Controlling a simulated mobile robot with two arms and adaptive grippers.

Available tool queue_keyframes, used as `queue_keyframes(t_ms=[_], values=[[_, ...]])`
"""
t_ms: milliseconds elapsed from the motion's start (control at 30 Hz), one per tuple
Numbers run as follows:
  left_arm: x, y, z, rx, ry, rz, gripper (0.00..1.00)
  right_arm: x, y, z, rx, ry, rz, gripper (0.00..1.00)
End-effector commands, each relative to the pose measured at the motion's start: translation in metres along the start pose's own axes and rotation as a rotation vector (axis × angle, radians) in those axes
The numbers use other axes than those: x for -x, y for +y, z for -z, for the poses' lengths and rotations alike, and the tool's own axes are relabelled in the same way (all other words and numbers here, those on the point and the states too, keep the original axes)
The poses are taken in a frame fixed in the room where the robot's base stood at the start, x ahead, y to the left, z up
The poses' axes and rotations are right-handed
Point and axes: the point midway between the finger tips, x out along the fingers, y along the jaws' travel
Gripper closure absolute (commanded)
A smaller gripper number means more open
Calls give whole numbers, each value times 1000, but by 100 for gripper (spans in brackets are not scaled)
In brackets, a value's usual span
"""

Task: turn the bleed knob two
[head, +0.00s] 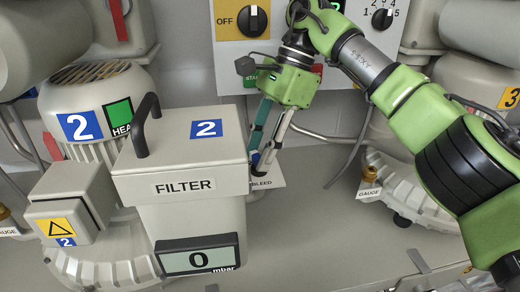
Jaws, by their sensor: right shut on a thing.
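The bleed knob (261,170) is small and dark, low behind the right side of the filter box marked 2. A white plate lettered BLEED (262,183) sits at its foot. My right gripper (264,156) reaches down from above with its fingers shut on the knob. The fingers hide much of the knob, so its angle cannot be told. My left gripper is not in view.
A control panel (232,60) with an OFF dial is behind. Grey floor is clear at right of the knob.

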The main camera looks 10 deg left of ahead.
Motion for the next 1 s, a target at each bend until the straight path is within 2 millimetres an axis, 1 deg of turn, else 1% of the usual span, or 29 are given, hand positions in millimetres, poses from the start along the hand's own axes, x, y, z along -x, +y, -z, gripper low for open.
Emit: queue_keyframes(t_ms=[33, 233, 633, 667, 700, 1000], values=[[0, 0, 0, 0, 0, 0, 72, 3, -1, 0, 9, 2, 0, 92], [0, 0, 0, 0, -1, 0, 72, 2, -1, 0, 40, 1, -10, 92], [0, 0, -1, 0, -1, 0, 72, 3, -1, 0, 43, 1, -11, 92], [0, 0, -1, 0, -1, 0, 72, 3, -1, 0, 43, 1, -11, 63], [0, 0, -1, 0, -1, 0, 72, 3, -1, 0, 43, 1, -12, 54], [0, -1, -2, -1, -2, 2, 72, 1, -1, 0, 43, 1, -15, 54]])
